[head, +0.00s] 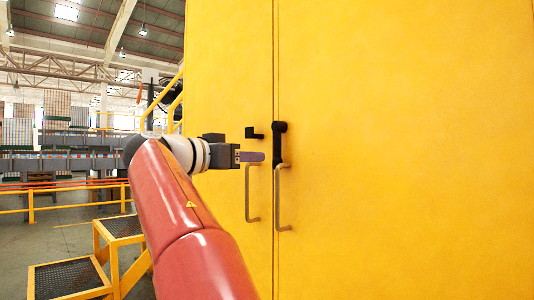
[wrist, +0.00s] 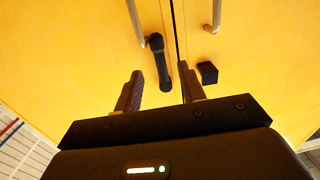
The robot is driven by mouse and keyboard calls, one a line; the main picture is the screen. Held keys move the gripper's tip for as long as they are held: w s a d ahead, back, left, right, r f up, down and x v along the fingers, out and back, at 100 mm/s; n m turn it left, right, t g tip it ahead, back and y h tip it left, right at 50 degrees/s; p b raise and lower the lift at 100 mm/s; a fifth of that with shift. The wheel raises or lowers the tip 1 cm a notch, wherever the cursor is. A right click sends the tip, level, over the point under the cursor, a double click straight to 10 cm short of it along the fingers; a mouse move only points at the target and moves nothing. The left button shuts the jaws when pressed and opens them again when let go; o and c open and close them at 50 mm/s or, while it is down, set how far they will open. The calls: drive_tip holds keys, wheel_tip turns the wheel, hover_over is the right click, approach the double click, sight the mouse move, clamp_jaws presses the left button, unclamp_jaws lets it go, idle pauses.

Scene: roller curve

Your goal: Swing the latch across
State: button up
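The black latch (head: 279,146) is on the right-hand yellow door, close to the seam, and hangs about straight down. A small black catch (head: 254,133) sits on the left-hand door across the seam. My gripper (head: 264,157) is beside the latch, in front of the left-hand door, pointing right. The wrist view is turned over compared with the head view. There my gripper (wrist: 160,69) is open, with the latch (wrist: 163,68) showing between the two fingers and the catch (wrist: 207,73) outside the right finger. I see no finger touching the latch; the depth gap is unclear.
Two metal pull handles, the left (head: 249,193) and the right (head: 283,197), stand out from the doors below the latch and catch. Yellow steps (head: 122,227) and a yellow rail (head: 60,207) are at the left. The right-hand door face is otherwise bare.

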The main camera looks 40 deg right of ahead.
sight(274, 154)
drive_tip(key=shift+m, duration=0.3)
drive_tip(key=d, duration=0.2)
drive_tip(key=d+p, duration=0.1)
drive_tip(key=d, duration=0.4)
drive_tip(key=shift+w+d+r, duration=0.25)
drive_tip(key=shift+d+r, duration=0.1)
drive_tip(key=shift+d, duration=0.05)
clamp_jaws()
